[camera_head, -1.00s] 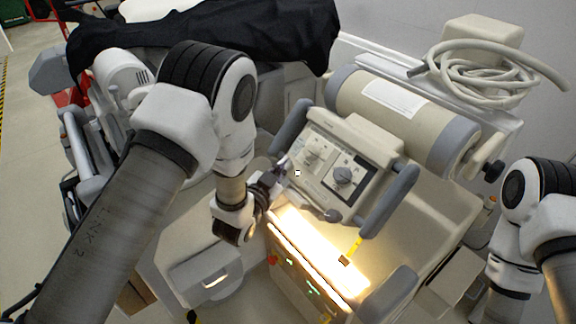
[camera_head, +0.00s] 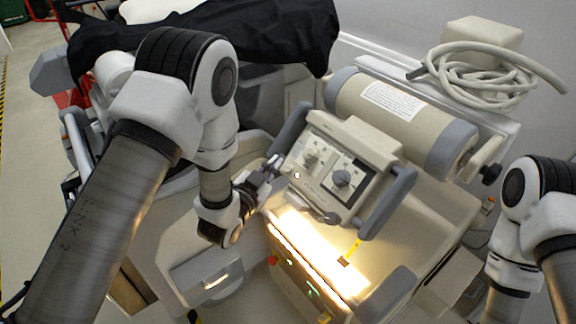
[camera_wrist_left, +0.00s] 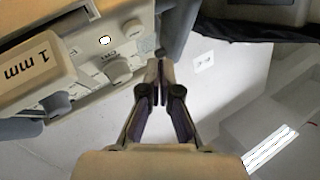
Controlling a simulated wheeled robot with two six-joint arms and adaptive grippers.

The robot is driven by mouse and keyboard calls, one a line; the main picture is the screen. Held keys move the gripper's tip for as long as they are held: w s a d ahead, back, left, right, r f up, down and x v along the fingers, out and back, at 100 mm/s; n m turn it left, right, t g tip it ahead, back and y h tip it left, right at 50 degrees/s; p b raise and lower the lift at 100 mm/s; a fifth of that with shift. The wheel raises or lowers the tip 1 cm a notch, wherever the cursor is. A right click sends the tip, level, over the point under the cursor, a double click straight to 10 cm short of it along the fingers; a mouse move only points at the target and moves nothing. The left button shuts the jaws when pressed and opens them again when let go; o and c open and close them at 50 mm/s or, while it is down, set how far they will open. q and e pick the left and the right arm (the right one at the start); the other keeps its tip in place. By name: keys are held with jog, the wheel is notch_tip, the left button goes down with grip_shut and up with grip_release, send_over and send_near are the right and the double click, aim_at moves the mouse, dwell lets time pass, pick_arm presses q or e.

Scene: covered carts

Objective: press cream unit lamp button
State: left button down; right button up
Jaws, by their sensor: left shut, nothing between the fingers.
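The cream unit (camera_head: 408,182) stands in the middle, with a tilted control panel carrying knobs and a small white button (camera_head: 297,175) near its left edge. In the left wrist view a bright white round button (camera_wrist_left: 104,40) shows on the panel face, above a knob. A strip below the panel glows brightly in the head view. My left gripper (camera_head: 274,166) is shut and empty, just left of the panel. In the left wrist view its fingertips (camera_wrist_left: 159,68) meet to the right of the button, apart from it. My right gripper is out of view.
Grey handles (camera_head: 388,200) flank the panel. A cream cylinder (camera_head: 400,115) and a coiled hose (camera_head: 480,75) lie behind it. A black cover (camera_head: 270,35) drapes the equipment at the back left. My right arm is at the right edge.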

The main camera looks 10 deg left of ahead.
pick_arm(q)
jog(key=shift+s+a+r+p, duration=0.35)
jog(key=shift+s+a+r, duration=0.3)
jog(key=shift+s+r, duration=0.25)
jog(key=shift+w, duration=0.1)
jog(key=s+a+f+n+g+y+b, duration=0.1)
jog(key=s+a+f+g+b, duration=0.15)
jog(key=s+f, duration=0.45)
jog(key=s+a+f+n+g+y+b, duration=0.1)
jog(key=s+f+g, duration=0.2)
jog(key=f, duration=0.8)
jog(key=s+a+f+n+g+y+b, duration=0.1)
jog(key=s+f+g+b, duration=0.1)
jog(key=s+f, duration=0.5)
jog(key=s+f+n+g, duration=0.1)
jog(key=s+f+g, duration=0.1)
jog(key=s, duration=0.3)
jog(key=s+a+f+n+g, duration=0.1)
jog(key=s+f+g, duration=0.2)
jog(key=s, duration=0.3)
jog(key=s+a+f+n+g, duration=0.1)
jog(key=s+f+n+g, duration=0.1)
jog(key=s+f+g, duration=0.1)
jog(key=s+g, duration=0.1)
jog(key=s, duration=0.1)
jog(key=shift+s+y, duration=0.3)
